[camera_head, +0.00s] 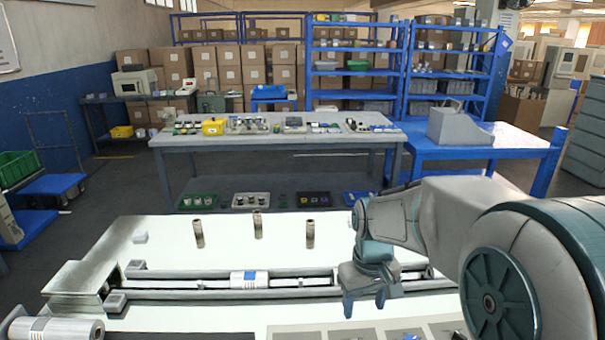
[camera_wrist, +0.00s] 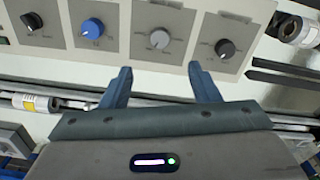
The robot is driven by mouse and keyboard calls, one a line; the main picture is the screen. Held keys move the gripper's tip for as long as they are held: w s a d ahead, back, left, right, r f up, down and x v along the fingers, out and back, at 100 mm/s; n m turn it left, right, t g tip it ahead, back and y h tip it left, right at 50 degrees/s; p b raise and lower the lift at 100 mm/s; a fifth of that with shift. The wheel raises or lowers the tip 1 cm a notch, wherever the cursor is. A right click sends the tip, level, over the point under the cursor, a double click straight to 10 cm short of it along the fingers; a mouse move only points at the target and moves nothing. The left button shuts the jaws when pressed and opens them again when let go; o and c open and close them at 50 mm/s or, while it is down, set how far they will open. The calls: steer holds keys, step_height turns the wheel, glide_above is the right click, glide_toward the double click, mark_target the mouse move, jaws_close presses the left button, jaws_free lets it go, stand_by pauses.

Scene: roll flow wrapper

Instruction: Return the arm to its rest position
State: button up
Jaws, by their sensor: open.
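My gripper (camera_head: 364,303) hangs from my arm over the right part of the white machine table (camera_head: 185,235), with its fingers pointing down. In the wrist view its two blue fingers (camera_wrist: 161,75) are spread apart with nothing between them. Beyond the fingertips lies a control panel with several knobs, among them a blue knob (camera_wrist: 92,28), a grey knob (camera_wrist: 160,39) and a dark knob (camera_wrist: 225,48). The fingers appear apart from the knobs; the exact height above the panel cannot be told.
Long rails (camera_head: 190,283) cross the machine, with a labelled roll (camera_head: 249,280) on them. Three upright posts (camera_head: 258,224) stand behind. A larger roll (camera_head: 56,329) is at the front left. A grey workbench (camera_head: 270,140) and a blue table (camera_head: 500,143) stand farther back.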

steer(key=s+r+m+t, duration=0.2)
steer(key=s+r, duration=0.1)
steer(key=s, duration=1)
steer(key=shift+r+m+t, duration=0.15)
steer(key=shift+m+t, duration=0.25)
steer(key=shift+s, duration=0.1)
